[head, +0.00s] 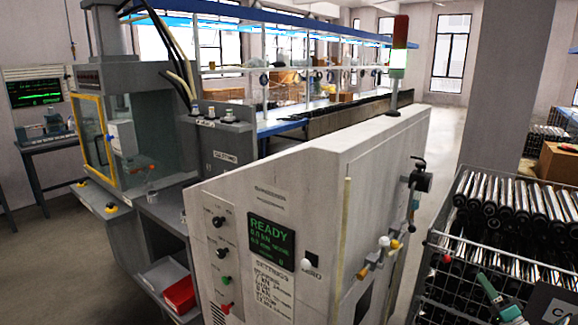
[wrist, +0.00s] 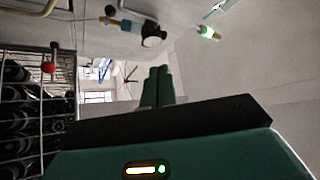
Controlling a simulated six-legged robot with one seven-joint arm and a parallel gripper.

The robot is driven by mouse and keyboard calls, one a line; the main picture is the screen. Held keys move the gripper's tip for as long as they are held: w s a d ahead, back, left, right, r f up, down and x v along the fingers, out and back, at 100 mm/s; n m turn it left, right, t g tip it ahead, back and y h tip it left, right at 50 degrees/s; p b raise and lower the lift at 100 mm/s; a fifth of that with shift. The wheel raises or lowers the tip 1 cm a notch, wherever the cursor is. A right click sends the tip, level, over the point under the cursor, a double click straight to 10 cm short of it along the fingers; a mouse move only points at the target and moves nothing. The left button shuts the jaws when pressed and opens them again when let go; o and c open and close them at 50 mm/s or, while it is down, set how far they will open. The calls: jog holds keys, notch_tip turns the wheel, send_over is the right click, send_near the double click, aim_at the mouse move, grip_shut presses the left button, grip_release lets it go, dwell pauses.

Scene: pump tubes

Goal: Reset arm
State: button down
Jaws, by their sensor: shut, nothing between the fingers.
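My gripper (wrist: 160,72) shows in the wrist view as two green fingers side by side, closed against each other with nothing between them. The dark bar and green housing of my wrist fill the lower part of that view. In the head view, a green part of my arm shows at the lower right corner, in front of the wire rack of dark tubes (head: 515,200). The fingers touch nothing that I can see.
A pale test machine (head: 300,190) with a green "READY" screen (head: 271,241) stands in the middle. Valve fittings (head: 380,257) stick out from its right side. A glass-fronted cabinet (head: 130,130) stands at left. A pillar (head: 505,85) rises behind the rack.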

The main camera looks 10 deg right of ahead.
jog(key=w+a+r+n+g+y, duration=0.2)
jog(key=w+a+r+g+y, duration=0.15)
jog(key=a, duration=0.45)
jog(key=w+a+r+n+g+y, duration=0.2)
jog(key=w+a+r+g+y, duration=0.15)
jog(key=a, duration=0.45)
jog(key=a+r+n+g+y, duration=0.25)
jog(key=a+g, duration=0.45)
jog(key=a, duration=1.2)
jog(key=s+a+r+n+g+h, duration=0.2)
jog(key=s+a+g+h, duration=0.35)
jog(key=s+a, duration=0.7)
jog(key=s+a+t+h, duration=0.1)
jog(key=s+a+h, duration=0.1)
jog(key=s, duration=0.4)
jog(key=s+a+r+n+t+h, duration=0.1)
jog(key=s+a+h, duration=0.1)
jog(key=s+h, duration=0.2)
jog(key=shift+s+r, duration=0.2)
jog(key=shift+s, duration=0.85)
